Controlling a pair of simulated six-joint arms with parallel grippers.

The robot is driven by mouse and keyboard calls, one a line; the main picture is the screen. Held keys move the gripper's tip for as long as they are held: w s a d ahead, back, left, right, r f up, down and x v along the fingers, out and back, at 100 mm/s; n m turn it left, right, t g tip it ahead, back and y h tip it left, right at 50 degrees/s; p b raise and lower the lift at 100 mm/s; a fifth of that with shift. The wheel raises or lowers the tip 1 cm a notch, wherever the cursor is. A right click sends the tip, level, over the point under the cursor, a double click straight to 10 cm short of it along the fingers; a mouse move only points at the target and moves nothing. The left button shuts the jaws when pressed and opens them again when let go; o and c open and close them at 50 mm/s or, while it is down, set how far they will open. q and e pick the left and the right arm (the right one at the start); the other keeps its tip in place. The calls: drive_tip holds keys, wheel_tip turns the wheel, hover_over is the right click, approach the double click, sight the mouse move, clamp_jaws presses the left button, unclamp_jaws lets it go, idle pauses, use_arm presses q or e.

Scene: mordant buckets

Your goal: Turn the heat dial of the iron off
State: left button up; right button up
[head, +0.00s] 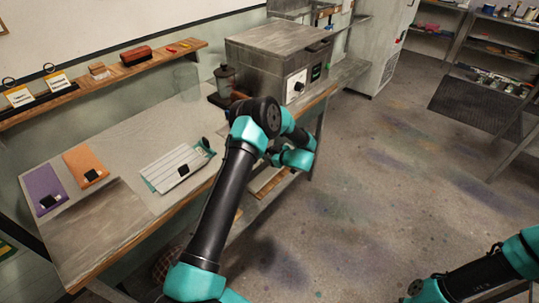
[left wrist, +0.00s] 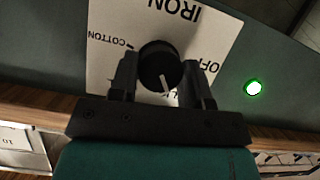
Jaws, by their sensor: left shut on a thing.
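The heat dial (left wrist: 160,62) is a round black knob with a white pointer mark on a white plate (left wrist: 108,75). The plate's lettering appears upside down: IRON at the top, COTTON on the left, OFF on the right, and another label mostly hidden by my gripper. The pointer points toward the bottom of the left wrist view, towards that hidden label and away from OFF. My left gripper (left wrist: 163,82) is shut on the dial, a finger on each side. In the head view its fingers and the dial are hidden behind my arm. My right gripper is out of view.
A green light (left wrist: 253,87) glows beside the plate, and a wooden edge (left wrist: 30,108) runs close by. On the worktop are a grey box (head: 270,55) with its own knob, a striped cloth (head: 178,167), purple cloth (head: 45,190) and orange cloth (head: 85,163). The floor is open.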

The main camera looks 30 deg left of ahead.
use_arm(q)
drive_tip(key=shift+n, duration=0.3)
drive_tip(key=n+t, duration=0.2)
drive_tip(key=n, duration=0.1)
drive_tip(key=n+t, duration=0.2)
drive_tip(key=n, duration=0.1)
drive_tip(key=n+t+y, duration=0.1)
drive_tip(key=n+t, duration=0.1)
drive_tip(key=n, duration=0.1)
drive_tip(key=shift+s+f+n, duration=0.2)
drive_tip(key=shift+s+n, duration=0.05)
drive_tip(key=shift+n, duration=0.05)
idle(0.4)
idle(0.5)
drive_tip(key=o, duration=0.9)
drive_tip(key=v, duration=1.7)
drive_tip(key=shift+s+d, duration=0.1)
drive_tip(key=shift+s, duration=0.05)
